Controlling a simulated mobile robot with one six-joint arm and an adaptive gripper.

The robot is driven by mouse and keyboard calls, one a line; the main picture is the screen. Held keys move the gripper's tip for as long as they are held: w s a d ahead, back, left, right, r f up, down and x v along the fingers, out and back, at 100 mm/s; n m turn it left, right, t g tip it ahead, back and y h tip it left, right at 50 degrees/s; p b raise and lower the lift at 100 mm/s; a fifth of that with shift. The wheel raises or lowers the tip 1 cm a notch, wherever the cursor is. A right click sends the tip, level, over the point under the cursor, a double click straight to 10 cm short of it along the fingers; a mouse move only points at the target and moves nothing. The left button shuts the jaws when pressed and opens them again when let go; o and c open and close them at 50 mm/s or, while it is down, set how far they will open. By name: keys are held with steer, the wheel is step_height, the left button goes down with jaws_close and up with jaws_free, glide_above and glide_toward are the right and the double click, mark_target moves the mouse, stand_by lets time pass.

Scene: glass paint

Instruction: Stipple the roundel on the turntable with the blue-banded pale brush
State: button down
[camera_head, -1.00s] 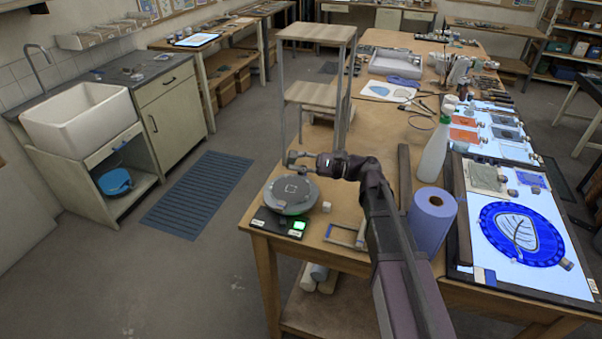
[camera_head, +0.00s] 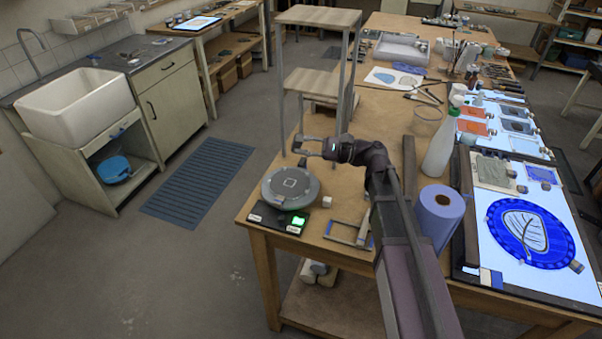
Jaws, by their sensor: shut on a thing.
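The turntable (camera_head: 271,197) is a round grey disc near the front left corner of the wooden bench. The roundel (camera_head: 290,183) lies flat on it as a darker round with a pale square outline in its middle. My gripper (camera_head: 301,145) is above and just behind the turntable, apart from it. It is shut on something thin. The held thing is too small to make out clearly, so its blue band and its tip cannot be told.
A black box with a lit green display (camera_head: 298,221) stands in front of the turntable, and a small white cube (camera_head: 327,202) beside it. A blue paper roll (camera_head: 437,216), a white bottle (camera_head: 441,146) and a light table (camera_head: 493,274) stand to the right. A stepped wooden stand (camera_head: 318,16) rises behind.

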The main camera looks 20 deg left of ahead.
step_height(320, 180, down, 9)
steer(key=b, duration=0.9)
steer(key=shift+s+a+f, duration=0.15)
steer(key=shift+s, duration=0.05)
